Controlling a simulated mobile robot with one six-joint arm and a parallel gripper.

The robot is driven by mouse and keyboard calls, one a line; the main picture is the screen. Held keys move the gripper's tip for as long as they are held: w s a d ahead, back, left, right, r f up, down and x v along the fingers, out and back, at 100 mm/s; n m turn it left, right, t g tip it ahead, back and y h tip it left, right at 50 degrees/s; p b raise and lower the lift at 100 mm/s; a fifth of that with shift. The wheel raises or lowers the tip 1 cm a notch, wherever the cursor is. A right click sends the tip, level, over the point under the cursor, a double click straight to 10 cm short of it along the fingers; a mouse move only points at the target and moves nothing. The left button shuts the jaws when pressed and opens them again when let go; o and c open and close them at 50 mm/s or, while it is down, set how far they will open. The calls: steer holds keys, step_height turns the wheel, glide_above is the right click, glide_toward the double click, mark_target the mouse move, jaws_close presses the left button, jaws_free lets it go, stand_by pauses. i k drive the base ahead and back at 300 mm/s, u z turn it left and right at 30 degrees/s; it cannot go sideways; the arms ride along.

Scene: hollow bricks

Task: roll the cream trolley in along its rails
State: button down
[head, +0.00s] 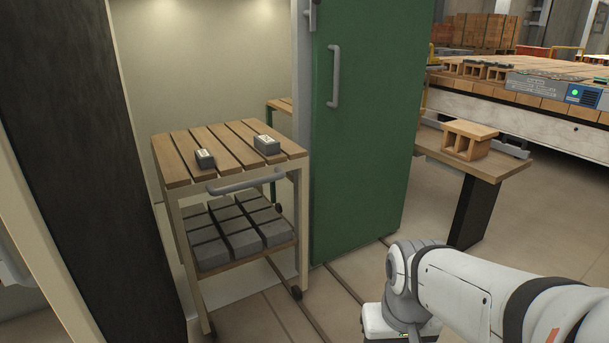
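The cream trolley (175,223) stands upright at the left of centre in the head view, at the mouth of a lit, pale-walled chamber (195,60). It has a slatted wooden top, a grey bar handle (246,181) on its near side, and dark wheels. Its lower shelf carries several grey blocks (235,232). Floor rails (318,285) run beneath and beside it. The green door (370,120) stands open on the right of the trolley. My arm comes in from the lower right, apart from the handle. My gripper is out of view.
Two small grey labelled blocks (267,144) sit on the trolley top. A dark wall panel (85,150) flanks the trolley on the left. At right, a wooden bench (440,150) holds a hollow brick (468,141).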

mark_target(227, 235)
steer(key=i, duration=0.85)
steer(key=z, duration=0.05)
